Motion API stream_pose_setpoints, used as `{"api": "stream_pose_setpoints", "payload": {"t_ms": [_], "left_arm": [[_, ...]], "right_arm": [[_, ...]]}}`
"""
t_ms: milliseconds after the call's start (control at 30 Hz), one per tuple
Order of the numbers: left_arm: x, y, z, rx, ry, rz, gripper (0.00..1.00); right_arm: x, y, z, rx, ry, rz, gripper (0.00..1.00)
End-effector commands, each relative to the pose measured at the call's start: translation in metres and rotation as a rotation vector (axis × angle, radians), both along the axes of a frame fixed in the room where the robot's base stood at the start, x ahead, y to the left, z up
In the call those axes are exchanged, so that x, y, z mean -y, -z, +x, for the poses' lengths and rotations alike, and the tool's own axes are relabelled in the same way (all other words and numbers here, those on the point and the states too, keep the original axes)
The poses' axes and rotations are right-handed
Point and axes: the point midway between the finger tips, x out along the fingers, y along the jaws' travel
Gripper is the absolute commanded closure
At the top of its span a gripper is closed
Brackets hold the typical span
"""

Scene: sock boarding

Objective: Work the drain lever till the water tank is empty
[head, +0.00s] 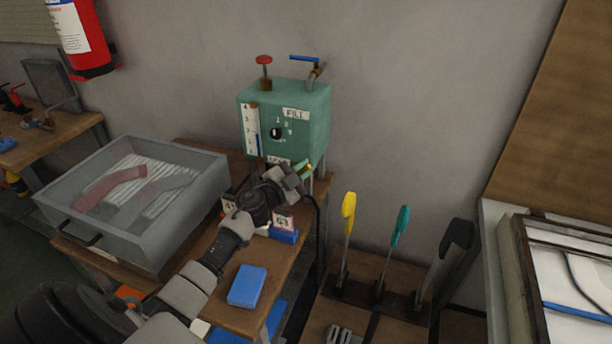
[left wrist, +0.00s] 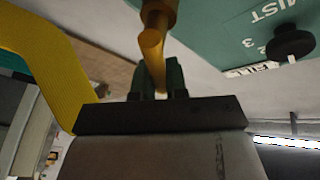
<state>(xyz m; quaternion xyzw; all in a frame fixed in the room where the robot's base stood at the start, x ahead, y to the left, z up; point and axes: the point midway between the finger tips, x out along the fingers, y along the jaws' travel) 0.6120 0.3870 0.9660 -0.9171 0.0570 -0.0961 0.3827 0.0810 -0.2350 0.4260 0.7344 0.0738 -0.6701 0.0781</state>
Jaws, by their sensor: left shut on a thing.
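The water tank (head: 285,125) is a teal box against the wall, with a FILL label and a black knob; it also fills the upper right of the left wrist view (left wrist: 235,35). Its white gauge strip (head: 251,130) shows a blue column in the lower part. My left gripper (head: 303,172) is at the tank's lower front, shut on the drain lever. In the left wrist view the brass-yellow lever (left wrist: 152,45) runs down between the fingers (left wrist: 160,78). The gripper hides much of the lever and the label behind it. My right gripper is out of view.
A clear-lidded grey box (head: 135,200) stands left on the bench, a blue block (head: 247,286) in front. Small numbered tags surround my wrist. Yellow (head: 348,210), teal (head: 400,228) and black (head: 458,240) levers stand to the right. A red valve knob (head: 264,60) tops the tank.

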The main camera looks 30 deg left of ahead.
Motion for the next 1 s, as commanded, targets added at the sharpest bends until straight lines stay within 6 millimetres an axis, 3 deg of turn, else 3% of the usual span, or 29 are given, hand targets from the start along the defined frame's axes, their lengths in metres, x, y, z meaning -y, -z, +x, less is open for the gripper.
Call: {"api": "stream_pose_setpoints", "payload": {"t_ms": [500, 1000], "left_arm": [[-0.015, -0.011, -0.004, 0.087, 0.001, -0.367, 1.00], [-0.020, -0.013, -0.005, 0.108, 0.000, -0.453, 1.00]], "right_arm": [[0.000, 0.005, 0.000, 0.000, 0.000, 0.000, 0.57], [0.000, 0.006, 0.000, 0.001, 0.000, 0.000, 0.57]]}}
